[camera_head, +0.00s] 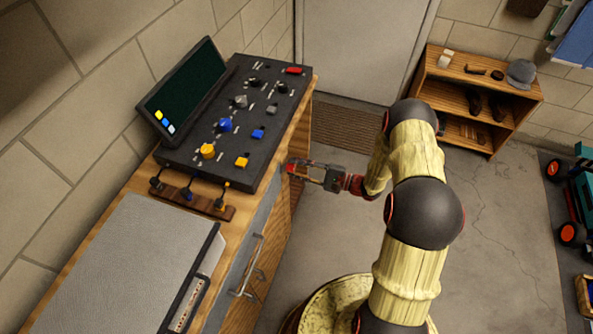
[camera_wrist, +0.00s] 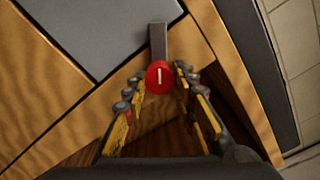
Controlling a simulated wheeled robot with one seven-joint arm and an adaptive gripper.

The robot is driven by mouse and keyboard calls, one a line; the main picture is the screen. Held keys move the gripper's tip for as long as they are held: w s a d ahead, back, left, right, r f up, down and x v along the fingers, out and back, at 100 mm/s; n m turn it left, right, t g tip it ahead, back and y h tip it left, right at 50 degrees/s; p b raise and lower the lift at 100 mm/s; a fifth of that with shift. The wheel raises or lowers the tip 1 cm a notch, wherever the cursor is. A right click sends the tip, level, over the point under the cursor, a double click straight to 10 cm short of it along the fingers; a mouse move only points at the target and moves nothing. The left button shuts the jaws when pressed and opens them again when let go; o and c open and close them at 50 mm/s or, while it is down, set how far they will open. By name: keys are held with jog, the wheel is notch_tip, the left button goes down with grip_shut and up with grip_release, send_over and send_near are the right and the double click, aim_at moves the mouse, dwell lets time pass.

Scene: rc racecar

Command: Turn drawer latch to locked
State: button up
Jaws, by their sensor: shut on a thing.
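The drawer latch (camera_wrist: 159,79) is a round red knob with a white line, on the wooden cabinet front.
A metal drawer handle (camera_head: 247,267) sticks out below the latch in the head view. A black control panel (camera_head: 232,125) with coloured knobs and a screen (camera_head: 187,90) stands on the cabinet. A wooden shelf (camera_head: 440,62) stands at the back right. The floor between is clear.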

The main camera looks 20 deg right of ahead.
jog(key=shift+n+b, duration=2.1)
jog(key=shift+n, duration=1.4)
jog(key=o, duration=1.2)
jog(key=shift+c, duration=0.2)
jog(key=v, duration=1.2)
